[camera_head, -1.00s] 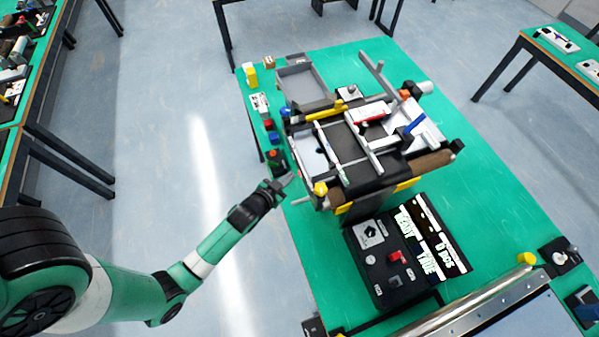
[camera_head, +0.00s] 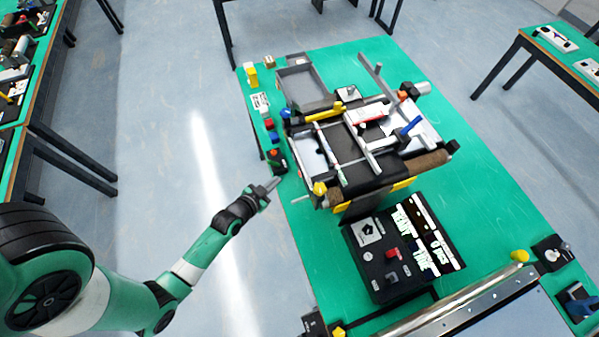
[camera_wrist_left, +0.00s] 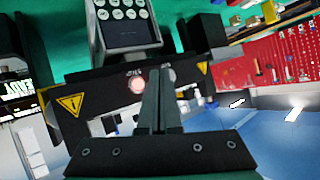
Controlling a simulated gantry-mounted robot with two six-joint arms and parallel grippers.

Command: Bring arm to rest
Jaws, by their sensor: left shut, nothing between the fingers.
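My left gripper (camera_head: 273,184) is at the end of the green and white arm that comes in from the left in the head view. It is just off the left edge of the green table (camera_head: 470,185), apart from the conveyor station. In the left wrist view its two fingers (camera_wrist_left: 160,100) are together with nothing between them. The mini conveyor (camera_head: 360,150) stands on the green table to the right of the gripper. My right gripper is not in either view.
A black control box (camera_head: 385,285) with a red switch stands in front of the conveyor. Small coloured blocks and a grey tray (camera_head: 305,85) lie along the table's left side. Open floor (camera_head: 165,150) lies left of the table. Other green-topped tables stand at the far left and right.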

